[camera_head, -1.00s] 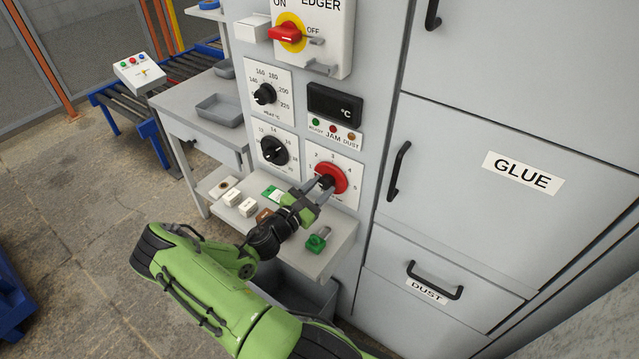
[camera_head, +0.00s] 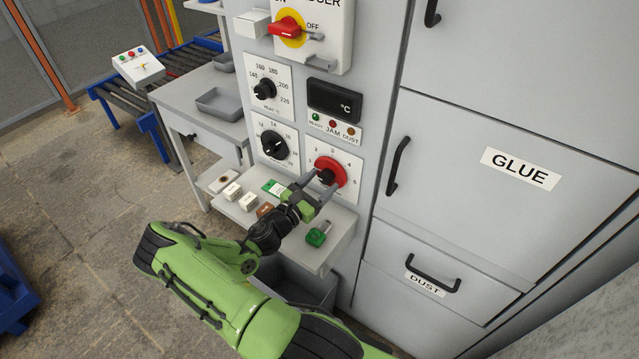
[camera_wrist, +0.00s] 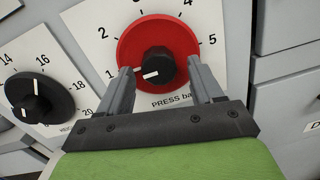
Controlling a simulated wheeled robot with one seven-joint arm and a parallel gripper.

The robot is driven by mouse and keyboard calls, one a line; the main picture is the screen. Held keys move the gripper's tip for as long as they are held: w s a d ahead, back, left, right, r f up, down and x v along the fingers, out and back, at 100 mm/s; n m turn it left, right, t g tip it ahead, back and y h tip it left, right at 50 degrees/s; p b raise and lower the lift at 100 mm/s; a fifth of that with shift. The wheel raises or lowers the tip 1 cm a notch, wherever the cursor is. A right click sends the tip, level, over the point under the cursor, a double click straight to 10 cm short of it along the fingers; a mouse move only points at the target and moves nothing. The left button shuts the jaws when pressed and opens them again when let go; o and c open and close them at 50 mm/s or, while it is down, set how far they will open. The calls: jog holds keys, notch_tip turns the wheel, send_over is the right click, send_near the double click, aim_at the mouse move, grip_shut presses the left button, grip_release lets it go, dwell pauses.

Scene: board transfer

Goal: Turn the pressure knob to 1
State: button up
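The pressure knob (camera_wrist: 158,66) is a black grip on a red disc (camera_wrist: 183,34), on a white dial plate marked 1 to 5 and "PRESS". In the wrist view, its white pointer line faces left, roughly at the 1 mark. My gripper (camera_wrist: 160,70) is open, with one finger to the left and one to the right of the black grip. Gaps show between the fingers and the grip. The red knob also shows in the head view (camera_head: 338,166), with my gripper (camera_head: 322,184) just in front of it, partly covering its lower left.
A black knob (camera_head: 272,145) sits left of the pressure dial, with a heat knob (camera_head: 264,90) above it. Below is a shelf (camera_head: 300,254) with small blocks and a green item (camera_head: 317,237). A cabinet handle (camera_head: 398,166) stands out on the right.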

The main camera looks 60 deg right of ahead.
jog(key=v, duration=1.5)
jog(key=shift+a, duration=0.35)
jog(key=shift+w, duration=0.15)
jog(key=a+r+m+t+y, duration=0.2)
jog(key=a+r+m+y, duration=0.5)
jog(key=a+m+y, duration=0.6)
jog(key=s+a+r+t+y, duration=0.2)
jog(key=s+a+r+t, duration=0.1)
jog(key=a+r, duration=0.3)
jog(key=s+a+r+t+y, duration=0.3)
jog(key=s+a+r+t, duration=0.1)
jog(key=a+r, duration=0.3)
jog(key=shift+r+m+t, duration=0.4)
jog(key=shift+r, duration=0.5)
